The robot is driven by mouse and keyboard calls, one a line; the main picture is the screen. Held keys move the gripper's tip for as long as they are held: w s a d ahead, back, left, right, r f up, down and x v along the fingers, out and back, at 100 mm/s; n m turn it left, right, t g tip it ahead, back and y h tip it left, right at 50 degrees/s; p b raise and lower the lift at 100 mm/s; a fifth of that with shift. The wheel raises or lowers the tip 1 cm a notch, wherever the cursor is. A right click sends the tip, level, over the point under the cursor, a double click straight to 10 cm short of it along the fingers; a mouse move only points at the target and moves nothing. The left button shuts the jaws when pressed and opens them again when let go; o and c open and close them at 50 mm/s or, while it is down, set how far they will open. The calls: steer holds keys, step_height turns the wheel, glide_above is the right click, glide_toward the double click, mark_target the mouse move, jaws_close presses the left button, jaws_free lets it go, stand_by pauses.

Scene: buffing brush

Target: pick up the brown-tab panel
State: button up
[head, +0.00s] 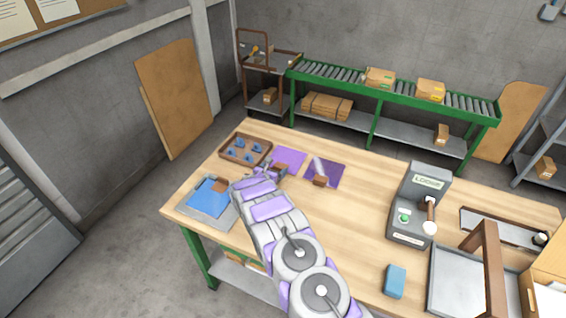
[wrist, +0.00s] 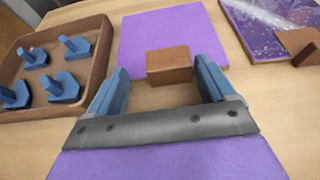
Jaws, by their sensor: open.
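The brown-tab panel is a flat purple panel (wrist: 170,30) with a brown block-like tab (wrist: 168,65) on its near edge. In the head view, the purple panel (head: 289,158) lies on the table, partly behind my gripper. My gripper (wrist: 160,82) is open, with its blue fingers on either side of the brown tab and apart from it. A second, darker purple panel (head: 325,172) with a glossy patch and its own brown tab (wrist: 304,45) lies to the right. A blue panel (head: 208,197) with a brown tab lies on a grey tray at the table's left corner.
A brown tray (head: 246,149) with several blue pegs stands close on the left of the purple panel. A grey machine marked LOOSE (head: 421,200), a blue block (head: 395,281) and a metal tray stand to the right. The table's middle is clear.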

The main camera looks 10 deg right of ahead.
steer(key=shift+d, duration=0.9)
steer(key=c, duration=0.5)
steer(key=shift+a, duration=0.1)
steer(key=shift+c, duration=1.4)
steer(key=shift+a, duration=0.55)
steer(key=c, duration=0.4)
steer(key=shift+d, duration=0.3)
steer(key=shift+d+r, duration=0.2)
steer(key=shift+r, duration=0.45)
steer(key=s+r+n+t+y+p, duration=0.1)
steer(key=s+r, duration=0.2)
steer(key=r, duration=1.1)
steer(key=s+r+n+t+y+p, duration=0.1)
steer(key=s+r, duration=0.2)
steer(key=r, duration=1)
steer(key=s+r, duration=0.3)
steer(key=s, duration=0.2)
steer(key=s+r+n+y, duration=0.1)
steer(key=s+r, duration=0.3)
steer(key=s, duration=0.1)
steer(key=s+r+y, duration=0.1)
steer(key=s+r, duration=0.2)
steer(key=s, duration=0.2)
steer(key=shift+s+a+r+n, duration=0.2)
steer(key=shift+s+r+n, duration=0.05)
steer(key=shift+s+n, duration=0.15)
